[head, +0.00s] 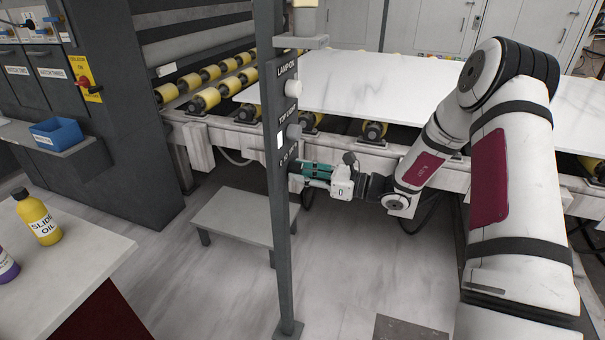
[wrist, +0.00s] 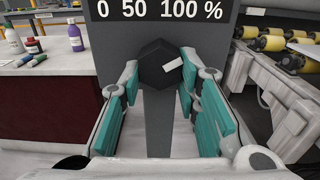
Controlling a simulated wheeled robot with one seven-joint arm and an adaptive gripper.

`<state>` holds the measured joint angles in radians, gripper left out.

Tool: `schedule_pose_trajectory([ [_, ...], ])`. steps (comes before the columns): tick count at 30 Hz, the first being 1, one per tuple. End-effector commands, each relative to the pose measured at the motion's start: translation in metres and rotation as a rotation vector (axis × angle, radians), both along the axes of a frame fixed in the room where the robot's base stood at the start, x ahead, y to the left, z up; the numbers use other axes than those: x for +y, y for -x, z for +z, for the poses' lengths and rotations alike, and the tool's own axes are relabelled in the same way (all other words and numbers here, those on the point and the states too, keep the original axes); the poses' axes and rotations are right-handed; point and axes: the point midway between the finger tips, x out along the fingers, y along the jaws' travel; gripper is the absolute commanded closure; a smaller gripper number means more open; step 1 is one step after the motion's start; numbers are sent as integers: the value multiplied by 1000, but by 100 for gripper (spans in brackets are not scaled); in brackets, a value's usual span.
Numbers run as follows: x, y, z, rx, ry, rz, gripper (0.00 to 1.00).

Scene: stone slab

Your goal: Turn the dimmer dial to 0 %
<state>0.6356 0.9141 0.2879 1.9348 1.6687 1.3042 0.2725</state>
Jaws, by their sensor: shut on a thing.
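The dimmer dial (wrist: 157,72) is a dark, many-sided knob below the printed scale (wrist: 160,10) "0 50 100 %" in the wrist view. Its white mark (wrist: 173,64) lies right of the knob's middle and points right and slightly up, to the 100 side. My gripper (wrist: 160,80) has its teal-padded fingers on both sides of the dial and is shut on it. In the head view my gripper (head: 312,172) reaches the grey post (head: 282,220) from the right, and its fingers hide the dial.
A grey step (head: 235,212) stands behind the post. A roller conveyor bears a white slab (head: 365,85) behind. A bench with bottles (head: 42,222) is at left.

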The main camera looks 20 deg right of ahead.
Motion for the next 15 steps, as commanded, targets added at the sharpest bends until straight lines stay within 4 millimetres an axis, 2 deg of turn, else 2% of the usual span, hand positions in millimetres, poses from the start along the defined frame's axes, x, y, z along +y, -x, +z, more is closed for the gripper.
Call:
schedule_pose_trajectory([
  [8, 0, -1, 0, -79, 58, 0, 98],
  [15, -1, -2, 0, -235, 170, 0, 98],
])
